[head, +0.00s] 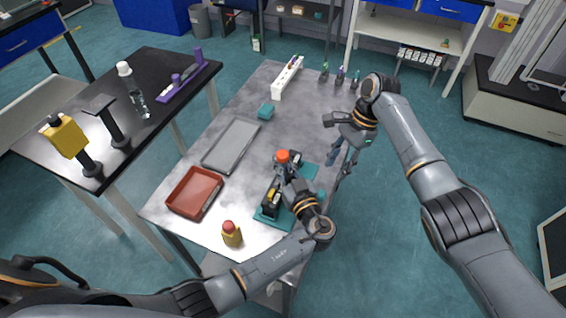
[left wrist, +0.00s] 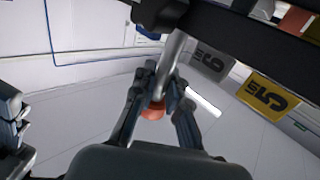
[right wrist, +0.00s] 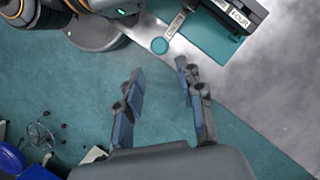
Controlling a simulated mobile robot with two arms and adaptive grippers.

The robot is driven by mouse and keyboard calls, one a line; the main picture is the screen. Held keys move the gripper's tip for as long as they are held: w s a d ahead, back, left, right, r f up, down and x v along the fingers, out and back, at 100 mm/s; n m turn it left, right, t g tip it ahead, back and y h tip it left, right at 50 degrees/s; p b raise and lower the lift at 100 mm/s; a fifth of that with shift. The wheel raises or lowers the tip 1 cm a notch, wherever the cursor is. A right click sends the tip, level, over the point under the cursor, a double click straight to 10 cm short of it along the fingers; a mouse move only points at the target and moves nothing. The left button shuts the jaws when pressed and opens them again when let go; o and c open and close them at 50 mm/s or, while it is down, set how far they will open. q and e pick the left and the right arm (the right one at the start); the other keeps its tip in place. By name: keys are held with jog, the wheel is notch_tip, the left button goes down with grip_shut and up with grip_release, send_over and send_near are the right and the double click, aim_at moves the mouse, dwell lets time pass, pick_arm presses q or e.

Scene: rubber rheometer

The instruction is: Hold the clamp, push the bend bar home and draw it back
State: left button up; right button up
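The rheometer fixture is a dark device on a teal base (head: 268,217) at the table's front right edge. Its clamp shows as a metal lever (left wrist: 169,62) with an orange-red knob (head: 283,156). My left gripper (left wrist: 160,82) has its fingers on both sides of the lever, the knob (left wrist: 152,111) between them. A short bar with a teal round end (right wrist: 160,46), which looks like the bend bar, sticks out from the base's side. My right gripper (right wrist: 160,80) is open and empty, off the table edge, a little apart from that end. The bar's inner end is hidden.
A white rack (head: 287,78) and several small bottles stand at the far end.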

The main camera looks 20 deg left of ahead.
jog(key=shift+s+f, duration=0.1)
jog(key=shift+f, duration=0.05)
jog(key=c, duration=0.7)
jog(key=shift+s+a+f+m+y, duration=0.15)
jog(key=shift+f+m+y, duration=0.15)
jog(key=shift+f+m, duration=0.1)
grip_shut()
jog(key=s+d+f+m+t+y, duration=0.1)
jog(key=s+d+m+t+y, duration=0.4)
jog(key=s+d+m, duration=0.3)
jog(key=d+m+t, duration=0.1)
jog(key=d+m, duration=0.3)
jog(key=shift+s+m, duration=0.2)
jog(key=shift+m, duration=0.1)
jog(key=shift+f, duration=0.15)
